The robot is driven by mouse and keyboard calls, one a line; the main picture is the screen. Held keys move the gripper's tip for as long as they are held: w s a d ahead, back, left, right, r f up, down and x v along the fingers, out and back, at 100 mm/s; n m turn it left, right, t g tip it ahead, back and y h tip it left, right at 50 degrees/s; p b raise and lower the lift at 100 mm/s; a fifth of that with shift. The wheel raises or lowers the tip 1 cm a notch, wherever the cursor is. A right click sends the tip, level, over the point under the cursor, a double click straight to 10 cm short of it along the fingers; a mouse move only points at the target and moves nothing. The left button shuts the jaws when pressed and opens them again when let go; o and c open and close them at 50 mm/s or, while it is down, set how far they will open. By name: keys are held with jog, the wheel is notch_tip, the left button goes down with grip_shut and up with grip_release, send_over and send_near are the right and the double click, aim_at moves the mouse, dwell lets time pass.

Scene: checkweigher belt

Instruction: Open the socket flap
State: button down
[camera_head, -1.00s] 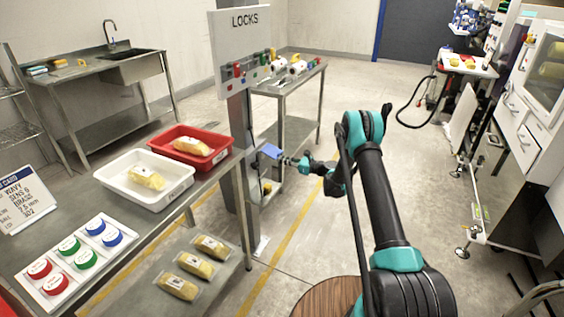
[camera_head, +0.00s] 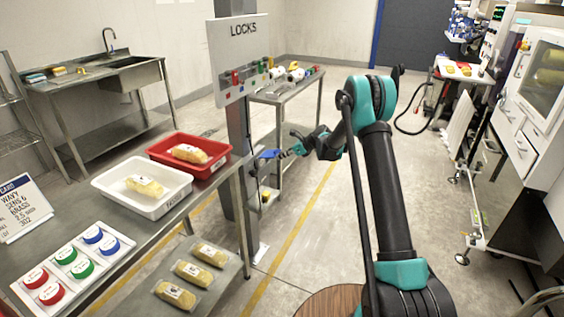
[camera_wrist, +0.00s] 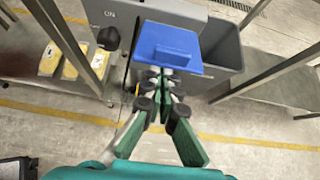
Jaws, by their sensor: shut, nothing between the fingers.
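The blue socket flap (camera_wrist: 165,42) shows in the wrist view as a flat plate with a raised lip, in front of a grey housing. In the head view the flap (camera_head: 269,154) sticks out from the grey post. How far it is open I cannot tell. My gripper (camera_wrist: 163,80) is shut and empty, its fingertips at the flap's near lower edge. Whether they touch it is unclear. In the head view my gripper (camera_head: 286,153) is just right of the flap. The socket itself is hidden.
A black rotary switch (camera_wrist: 108,38) marked ON sits left of the flap. A grey open bin (camera_wrist: 224,52) is close on its right. The post (camera_head: 239,160) carries a LOCKS board (camera_head: 240,55).

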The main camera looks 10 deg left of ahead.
jog(key=shift+w+a+r+h, duration=0.1)
jog(key=shift+a+r+h, duration=0.1)
jog(key=shift+r, duration=0.3)
jog(key=shift+a+r+h, duration=0.15)
jog(key=shift+r+h, duration=0.05)
jog(key=shift+r, duration=0.25)
jog(key=shift+r, duration=0.2)
